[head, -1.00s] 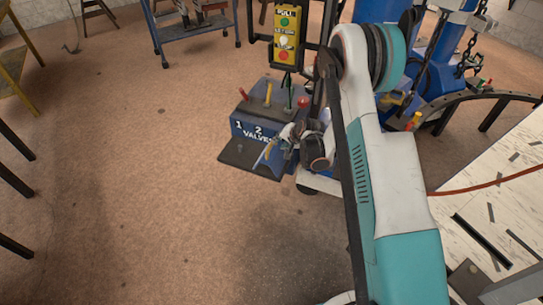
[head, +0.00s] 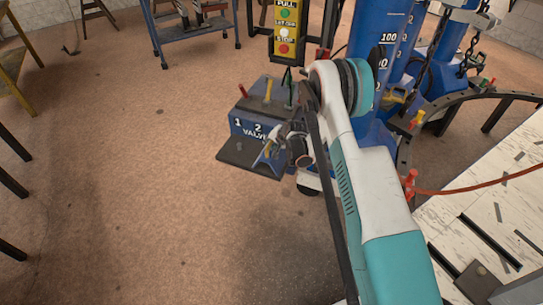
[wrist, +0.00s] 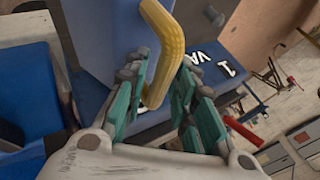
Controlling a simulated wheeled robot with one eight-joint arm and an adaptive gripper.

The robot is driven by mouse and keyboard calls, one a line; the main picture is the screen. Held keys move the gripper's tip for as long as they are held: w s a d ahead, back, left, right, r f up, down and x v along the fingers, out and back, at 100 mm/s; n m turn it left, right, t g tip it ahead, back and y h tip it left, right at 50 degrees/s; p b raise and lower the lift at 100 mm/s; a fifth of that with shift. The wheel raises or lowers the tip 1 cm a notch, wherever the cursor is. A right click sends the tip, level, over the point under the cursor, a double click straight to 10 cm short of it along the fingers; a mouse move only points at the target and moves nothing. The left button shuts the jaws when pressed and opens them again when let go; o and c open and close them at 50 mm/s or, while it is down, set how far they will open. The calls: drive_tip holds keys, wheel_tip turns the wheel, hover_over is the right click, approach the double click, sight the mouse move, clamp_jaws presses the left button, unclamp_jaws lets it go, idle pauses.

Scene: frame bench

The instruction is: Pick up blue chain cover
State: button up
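A blue piece with a bent yellow handle (head: 269,154) sits low at the front of the valve box in the head view. It may be the blue chain cover, but I cannot be sure. In the wrist view the yellow handle (wrist: 160,62) rises between my fingers, with blue panels (wrist: 92,35) behind it. My gripper (wrist: 161,88) has its teal fingers apart, one on each side of the handle, and they do not look closed on it. In the head view my gripper (head: 287,148) is small and partly hidden by my wrist and arm.
The blue valve box (head: 247,124) with a dark front plate (head: 240,158) and upright levers stands beside my gripper. A yellow button panel (head: 285,28) hangs behind it. Blue cylinders (head: 384,55) and a pale bench (head: 480,215) are at right.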

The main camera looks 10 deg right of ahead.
clamp_jaws()
drive_tip(key=shift+w+r, duration=0.1)
idle(0.3)
wheel_tip(320, 180, up, 20)
drive_tip(key=p, duration=0.7)
